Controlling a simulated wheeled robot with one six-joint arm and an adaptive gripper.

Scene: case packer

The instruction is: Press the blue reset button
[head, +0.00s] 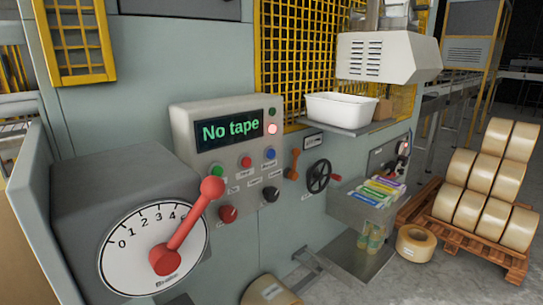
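The blue button (270,154) is a small round cap on the grey control panel (185,125), at the right end of a row of three. A red button (246,162) and a green button (217,170) sit to its left. Small labels lie below the buttons, too small to read. The display (229,131) above the row reads "No tape" in green letters. Beside the display, a lower lamp (272,129) glows pinkish red and an upper green lamp (272,113) looks dark. My gripper is not in view, and nothing covers the blue button.
A large red lever (190,225) on a numbered dial sticks out at left front. Below the buttons are a red knob (228,214) and a black knob (270,194). An orange lever (293,165) and black handwheel (319,176) stand right. Tape rolls (490,170) fill a pallet.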

